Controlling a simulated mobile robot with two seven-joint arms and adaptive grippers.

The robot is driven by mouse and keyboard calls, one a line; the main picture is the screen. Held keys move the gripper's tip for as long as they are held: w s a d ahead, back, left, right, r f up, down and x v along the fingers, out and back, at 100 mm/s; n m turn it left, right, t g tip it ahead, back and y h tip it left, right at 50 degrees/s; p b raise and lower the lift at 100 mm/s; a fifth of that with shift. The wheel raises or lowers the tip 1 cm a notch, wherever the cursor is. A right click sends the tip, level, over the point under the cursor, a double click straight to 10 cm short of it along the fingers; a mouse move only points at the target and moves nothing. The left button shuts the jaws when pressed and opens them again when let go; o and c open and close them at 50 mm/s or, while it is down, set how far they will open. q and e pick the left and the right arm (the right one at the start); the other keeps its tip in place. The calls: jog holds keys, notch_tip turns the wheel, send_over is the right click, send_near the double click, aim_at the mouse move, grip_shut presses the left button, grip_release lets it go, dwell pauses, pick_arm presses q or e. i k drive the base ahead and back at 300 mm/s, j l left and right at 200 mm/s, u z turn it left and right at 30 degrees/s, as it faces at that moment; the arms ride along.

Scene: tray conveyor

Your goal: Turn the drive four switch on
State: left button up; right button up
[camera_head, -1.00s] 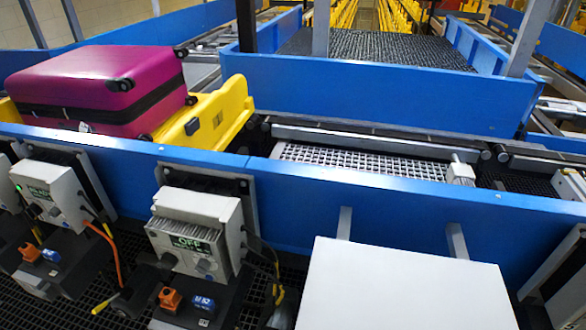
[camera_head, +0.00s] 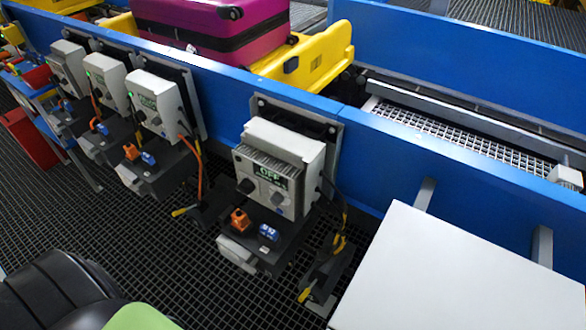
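A grey drive box (camera_head: 300,150) hangs on the blue conveyor side wall in the middle of the view. Its display (camera_head: 272,176) reads OFF. Two dark round knobs sit on its front, a left one (camera_head: 246,186) and a right one (camera_head: 277,196). Three similar boxes hang in a row to its left: a near one (camera_head: 150,84), a middle one (camera_head: 106,72) and a far one (camera_head: 66,54). Their displays are too small to read clearly. I cannot read a drive number on any box. Neither gripper is in view.
Below the OFF box are an orange connector (camera_head: 240,219) and a blue connector (camera_head: 268,231) on a dark housing. A white box top (camera_head: 460,275) stands to the right. A purple suitcase (camera_head: 225,40) lies behind the blue wall (camera_head: 400,165). Black grating floor is open in front.

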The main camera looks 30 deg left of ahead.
aim_at(247, 187)
jog(key=j+u, duration=0.85)
jog(key=l+z, duration=0.35)
jog(key=i, duration=0.05)
